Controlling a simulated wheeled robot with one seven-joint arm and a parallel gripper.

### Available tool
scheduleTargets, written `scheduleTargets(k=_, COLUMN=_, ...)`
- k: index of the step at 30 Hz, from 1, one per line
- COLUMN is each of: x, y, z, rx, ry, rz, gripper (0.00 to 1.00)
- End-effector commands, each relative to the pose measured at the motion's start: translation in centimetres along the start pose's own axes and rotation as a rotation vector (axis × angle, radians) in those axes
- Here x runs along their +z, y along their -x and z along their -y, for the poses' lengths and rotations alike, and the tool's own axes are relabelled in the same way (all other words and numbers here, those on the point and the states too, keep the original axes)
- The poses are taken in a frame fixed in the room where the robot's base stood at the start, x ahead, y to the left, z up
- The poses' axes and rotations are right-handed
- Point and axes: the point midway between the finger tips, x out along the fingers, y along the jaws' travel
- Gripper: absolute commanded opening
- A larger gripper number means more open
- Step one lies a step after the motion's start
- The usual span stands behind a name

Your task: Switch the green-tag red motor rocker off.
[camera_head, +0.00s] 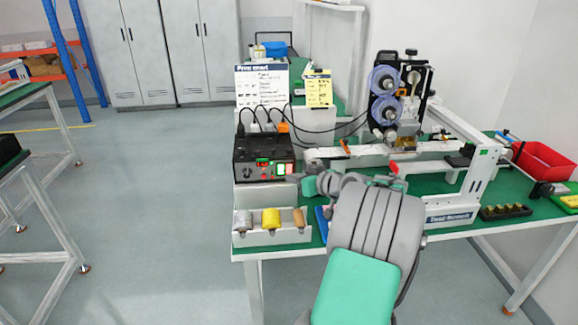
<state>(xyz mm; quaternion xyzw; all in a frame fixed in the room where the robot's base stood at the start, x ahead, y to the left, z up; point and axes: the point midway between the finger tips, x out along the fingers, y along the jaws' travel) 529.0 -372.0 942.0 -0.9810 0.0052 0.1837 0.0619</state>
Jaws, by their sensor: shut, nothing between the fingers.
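The black control box (262,147) stands at the left end of the green-topped bench, its front panel facing me. A bright green patch (281,169) with red beside it (290,168) shows at the panel's right side. This looks like the green-tagged red motor rocker, but it is too small to tell which way it is tipped. My gripper (293,179) is shut and empty, just right of the panel and close to the rocker. I cannot tell whether it touches. My grey and green arm hides part of the bench behind it.
A white tray (271,239) with several spools sits below the box at the front edge. The coder machine (401,100) with blue reels and a white frame stands to the right. Black cables run above the box. A red bin (543,165) is at the far right.

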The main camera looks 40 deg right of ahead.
Motion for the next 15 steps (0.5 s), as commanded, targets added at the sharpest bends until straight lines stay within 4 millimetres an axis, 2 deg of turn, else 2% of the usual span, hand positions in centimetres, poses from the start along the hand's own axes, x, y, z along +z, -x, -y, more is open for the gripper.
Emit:
scheduleTargets(k=6, x=-0.62, y=-1.07, z=-0.76, rx=0.0, ry=-0.001, rz=0.0, gripper=0.0)
scheduleTargets(k=15, x=-0.68, y=-1.1, z=-0.79, rx=0.0, ry=-0.001, rz=0.0, gripper=0.0)
